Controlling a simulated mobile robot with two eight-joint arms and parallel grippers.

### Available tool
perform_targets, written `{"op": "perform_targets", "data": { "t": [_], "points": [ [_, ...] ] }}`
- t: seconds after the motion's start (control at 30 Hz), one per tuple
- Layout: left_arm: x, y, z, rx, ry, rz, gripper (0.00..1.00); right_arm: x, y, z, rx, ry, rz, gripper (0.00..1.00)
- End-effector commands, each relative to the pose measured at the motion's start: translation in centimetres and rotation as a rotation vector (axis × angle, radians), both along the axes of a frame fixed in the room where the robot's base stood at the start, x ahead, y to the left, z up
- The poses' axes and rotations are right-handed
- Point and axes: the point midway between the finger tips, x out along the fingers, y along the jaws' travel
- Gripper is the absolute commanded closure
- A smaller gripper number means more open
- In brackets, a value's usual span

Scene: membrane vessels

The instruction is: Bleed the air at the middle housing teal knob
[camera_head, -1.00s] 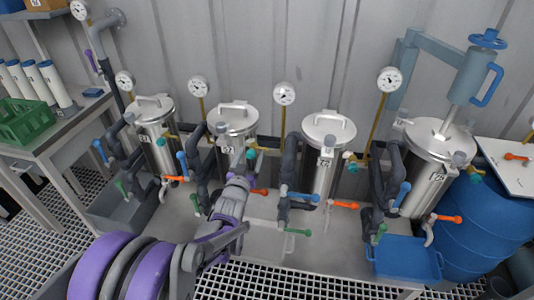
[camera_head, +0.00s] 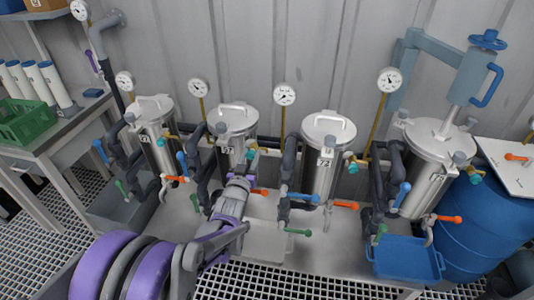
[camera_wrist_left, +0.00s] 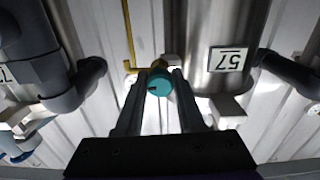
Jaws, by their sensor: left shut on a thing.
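The middle housing (camera_head: 234,120) is the steel vessel second from left in the head view, with a lid and handle on top. Its teal knob (camera_head: 250,153) is at its right side, just beyond my left gripper (camera_head: 246,166). In the left wrist view the teal knob (camera_wrist_left: 159,86) sits between the fingertips of my left gripper (camera_wrist_left: 158,82), which is shut on it. A brass fitting shows behind the knob. A label reading 57, upside down, is on the vessel to the right. My right gripper is not in view.
Similar vessels stand left (camera_head: 156,130) and right (camera_head: 327,150); a larger one (camera_head: 428,160) is far right. Dark pipes with blue, green and orange levers (camera_head: 347,205) crowd between them. A blue tray (camera_head: 405,270) and blue barrel (camera_head: 490,225) are at right.

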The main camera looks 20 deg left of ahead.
Motion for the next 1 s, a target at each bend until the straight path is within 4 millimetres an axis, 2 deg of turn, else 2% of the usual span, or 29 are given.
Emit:
{"op": "perform_targets", "data": {
  "t": [0.2,0.37,0.6,0.77,1.0],
  "points": [
    [0.0,0.0,0.1,-0.243,-0.058,0.000,1.00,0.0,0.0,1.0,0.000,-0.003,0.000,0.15],
    [0.0,0.0,0.1,-0.333,-0.080,0.000,1.00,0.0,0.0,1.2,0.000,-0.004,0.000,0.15],
    [0.0,0.0,0.1,-0.592,-0.142,0.000,1.00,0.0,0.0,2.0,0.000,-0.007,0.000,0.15],
    [0.0,0.0,0.1,-0.680,-0.163,0.000,1.00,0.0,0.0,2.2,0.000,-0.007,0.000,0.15],
    [0.0,0.0,0.1,-0.938,-0.225,0.000,1.00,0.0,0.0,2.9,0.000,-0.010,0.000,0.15]
  ]
}}
